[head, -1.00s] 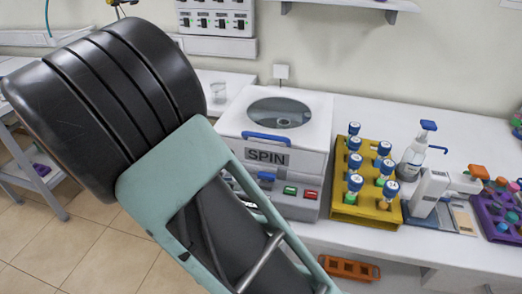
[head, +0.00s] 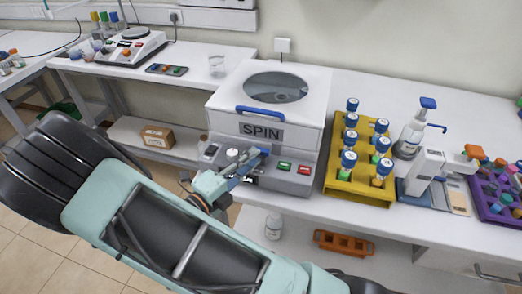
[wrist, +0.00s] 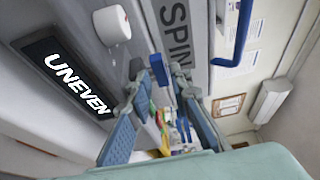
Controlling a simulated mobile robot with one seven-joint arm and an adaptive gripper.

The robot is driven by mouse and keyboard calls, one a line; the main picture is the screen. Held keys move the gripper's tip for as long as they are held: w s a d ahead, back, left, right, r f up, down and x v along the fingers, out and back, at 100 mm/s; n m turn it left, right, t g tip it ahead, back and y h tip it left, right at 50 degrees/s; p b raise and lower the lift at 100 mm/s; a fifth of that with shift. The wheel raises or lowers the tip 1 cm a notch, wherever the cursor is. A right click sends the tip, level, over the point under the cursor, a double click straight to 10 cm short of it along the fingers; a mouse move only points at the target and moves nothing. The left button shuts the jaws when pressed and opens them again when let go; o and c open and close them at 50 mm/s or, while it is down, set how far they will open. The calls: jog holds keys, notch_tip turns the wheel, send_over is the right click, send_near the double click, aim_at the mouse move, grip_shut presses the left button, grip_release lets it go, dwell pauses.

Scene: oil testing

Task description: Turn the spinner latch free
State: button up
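The spinner (head: 300,110) is a white box on the bench with a SPIN label and a round window in its closed lid. In the wrist view a blue latch piece (wrist: 158,70) stands beside the SPIN label, between or just beyond my fingertips. My gripper (head: 256,160) is at the spinner's front panel, just below the label, and covers the latch area in the head view. In the wrist view my gripper (wrist: 162,88) is open, its two blue-grey fingers apart on either side of the latch. I cannot tell if either finger touches it.
A blue lid handle (head: 272,112) sits above the label. The panel has a white knob (wrist: 112,25), a green button (head: 284,166), a red button (head: 305,170) and a display reading UNEVEN (wrist: 75,82). A yellow tube rack (head: 362,190) and a bottle (head: 411,136) stand to the right.

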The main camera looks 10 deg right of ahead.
aim_at(261, 149)
jog(key=shift+x, duration=2.2)
jog(key=shift+c, duration=0.3)
grip_shut()
